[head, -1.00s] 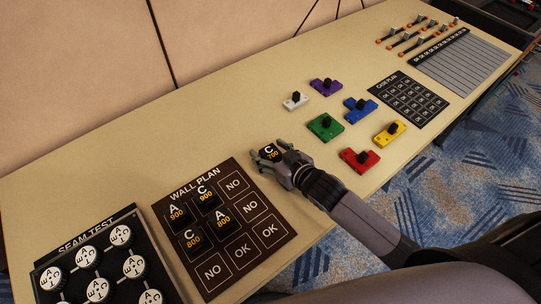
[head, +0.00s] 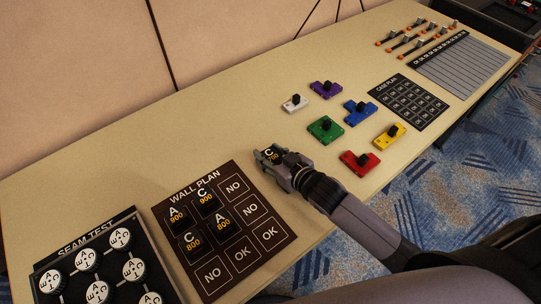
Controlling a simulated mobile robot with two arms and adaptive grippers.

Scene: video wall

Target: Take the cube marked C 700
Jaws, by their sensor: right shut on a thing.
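The black cube marked C 700 (head: 271,153) is on the table (head: 120,160), right of the wall plan board. My right gripper (head: 270,158) is shut on it, with a finger on either side; the marked top face shows between the fingers. I cannot tell whether the cube touches the table. The wall plan board (head: 262,211) carries cubes marked A 900 (head: 177,216), C 900 (head: 206,199), C 800 (head: 192,242) and A 800 (head: 222,222). My left gripper does not show.
Coloured pieces with black knobs, among them green (head: 325,129) and red (head: 360,162), lie right of the gripper. A case plan board (head: 409,101) lies beyond them. The seam test board (head: 72,283) with round dials is at lower left. The table's back left is clear.

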